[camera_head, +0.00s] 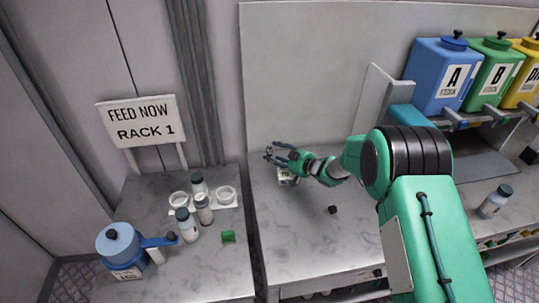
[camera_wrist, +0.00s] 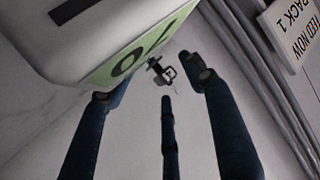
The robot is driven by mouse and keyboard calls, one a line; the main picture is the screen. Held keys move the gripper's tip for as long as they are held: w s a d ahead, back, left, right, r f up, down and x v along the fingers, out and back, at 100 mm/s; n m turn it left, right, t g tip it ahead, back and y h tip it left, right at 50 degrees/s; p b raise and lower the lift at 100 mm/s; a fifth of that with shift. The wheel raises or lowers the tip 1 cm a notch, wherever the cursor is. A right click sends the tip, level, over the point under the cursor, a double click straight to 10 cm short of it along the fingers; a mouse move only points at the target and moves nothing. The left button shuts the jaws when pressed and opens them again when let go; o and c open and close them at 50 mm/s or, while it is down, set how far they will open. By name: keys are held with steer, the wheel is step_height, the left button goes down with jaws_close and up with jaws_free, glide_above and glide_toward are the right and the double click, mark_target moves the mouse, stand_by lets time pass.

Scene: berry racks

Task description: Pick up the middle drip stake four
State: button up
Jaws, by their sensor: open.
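My gripper (camera_head: 271,154) is over the back of the middle bench, near the wall. In the wrist view its dark fingers (camera_wrist: 160,85) are spread open. A small black piece with a thin wire-like part (camera_wrist: 162,72) shows between the fingertips and looks apart from them. It may be a drip stake, but I cannot tell which one. No stake is clear in the head view, where the gripper covers that spot. A white box with a green label (camera_wrist: 110,62) is close at the wrist view's upper left. A small white-green item (camera_head: 287,177) stands just below my gripper.
A small black cap-like piece (camera_head: 333,209) lies on the bench. The left bench holds bottles (camera_head: 204,209), a white cup holder (camera_head: 226,196), a green block (camera_head: 228,237) and a blue jug (camera_head: 121,247). A white upright panel (camera_head: 376,95) and coloured tanks (camera_head: 437,75) are to the right.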

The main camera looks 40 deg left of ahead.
steer(key=shift+x, duration=0.8)
steer(key=c, duration=0.8)
